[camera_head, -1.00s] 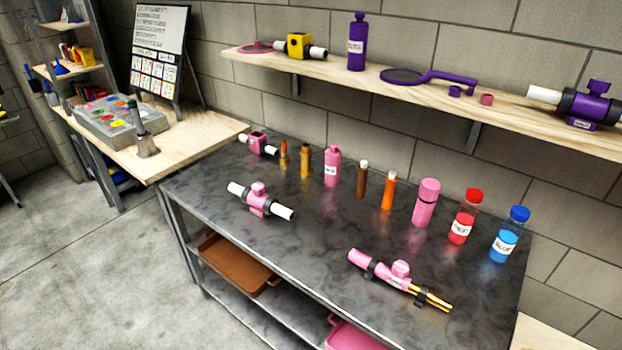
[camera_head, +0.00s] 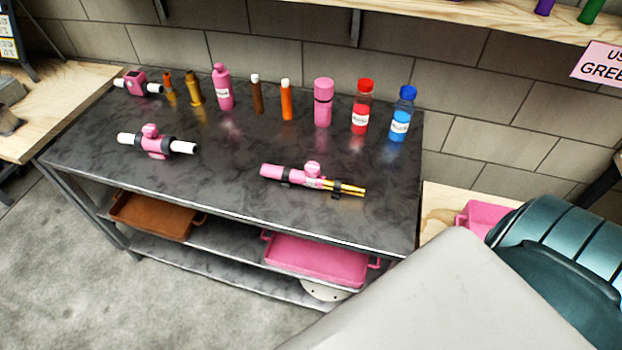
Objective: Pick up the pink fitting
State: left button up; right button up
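On the dark table lie several pink things, and I cannot tell for sure which one is the fitting. A pink fitting with white pipe ends and black rings (camera_head: 155,143) lies at the front left. A smaller pink piece with white ends (camera_head: 138,84) lies at the back left corner. A pink tubular piece with a pink knob, black clips and gold prongs (camera_head: 312,178) lies at the front right. A pink bottle (camera_head: 223,88) and a pink cylinder (camera_head: 323,104) stand upright along the back. Neither gripper is in view.
Brown (camera_head: 257,96) and orange (camera_head: 286,100) tubes, gold pieces (camera_head: 193,90), a red bottle (camera_head: 361,108) and a blue bottle (camera_head: 401,115) stand at the back. Brown (camera_head: 153,215) and pink (camera_head: 316,260) trays sit below. A teal ribbed object (camera_head: 560,250) is at right.

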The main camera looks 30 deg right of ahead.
aim_at(288, 176)
jog(key=i+j, duration=0.4)
jog(key=z, duration=0.4)
jog(key=i+j+z, duration=0.1)
jog(key=z, duration=0.35)
jog(key=j+z, duration=0.15)
jog(key=z, duration=0.25)
jog(key=j+z, duration=0.1)
jog(key=z, duration=0.3)
